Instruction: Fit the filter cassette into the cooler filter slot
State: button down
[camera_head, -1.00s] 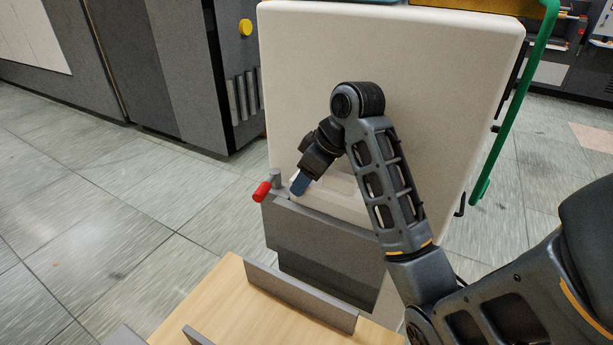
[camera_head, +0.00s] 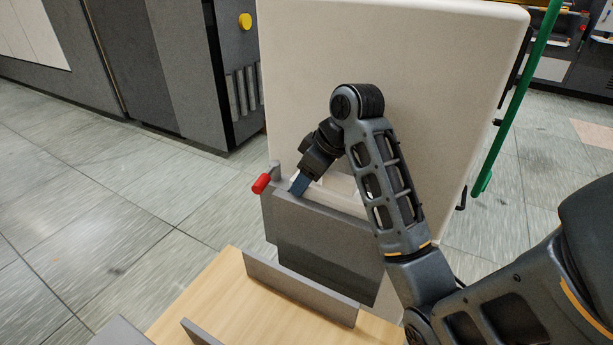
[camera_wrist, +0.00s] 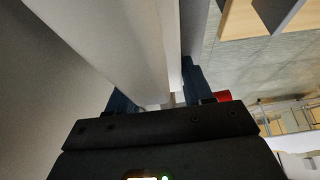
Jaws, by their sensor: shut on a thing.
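The filter cassette (camera_head: 343,186) is a pale, cream-white piece at the top of the grey slot housing (camera_head: 318,227) on the front of the cream cooler (camera_head: 420,60). Its upper part shows above the housing rim; the rest is hidden behind the grey front wall. My gripper (camera_head: 299,184), with blue fingers, is shut on the cassette near its left end, close to the rim. In the wrist view the pale cassette (camera_wrist: 135,45) runs between the two blue fingers (camera_wrist: 162,92). How deep it sits cannot be told.
A red-tipped handle (camera_head: 261,184) sticks out at the housing's left corner; its red also shows in the wrist view (camera_wrist: 223,96). A wooden table (camera_head: 235,300) with grey upright strips (camera_head: 300,288) stands in front. A green pole (camera_head: 515,110) is at right. Floor at left is clear.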

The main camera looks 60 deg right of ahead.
jog(key=shift+c, duration=1.9)
grip_release()
jog(key=p+v, duration=0.4)
jog(key=v, duration=0.2)
jog(key=shift+r, duration=0.3)
jog(key=shift+s+r+p, duration=0.35)
jog(key=shift+r+p, duration=0.2)
jog(key=shift+p, duration=0.25)
